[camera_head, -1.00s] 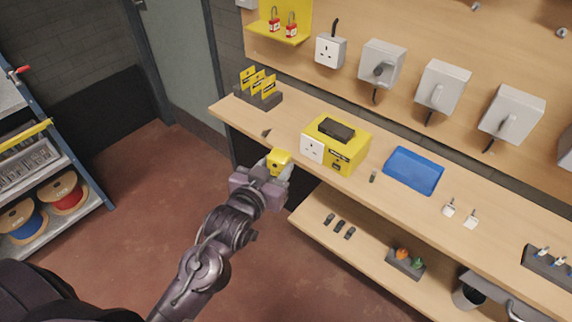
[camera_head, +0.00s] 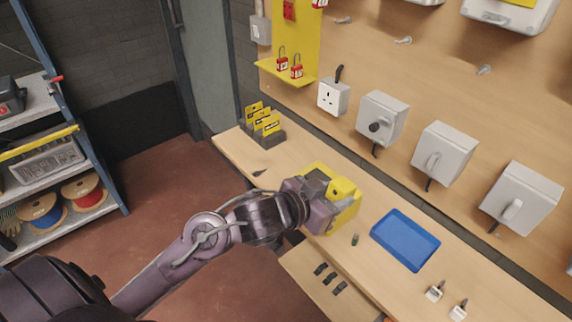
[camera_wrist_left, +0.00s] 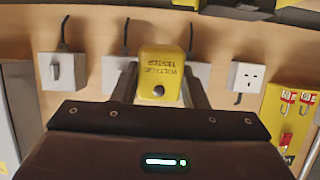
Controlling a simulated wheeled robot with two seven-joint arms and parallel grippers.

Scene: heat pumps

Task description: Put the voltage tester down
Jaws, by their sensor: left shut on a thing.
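A blue tray (camera_head: 405,240) lies empty on the bench to the right. My right gripper is not in view.
A dark holder with yellow cards (camera_head: 264,124) stands at the bench's left end. A small dark item (camera_head: 355,239) lies between box and tray. Wall-mounted grey switches (camera_head: 383,118) line the board behind. Bare bench (camera_head: 300,155) shows left of the box.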

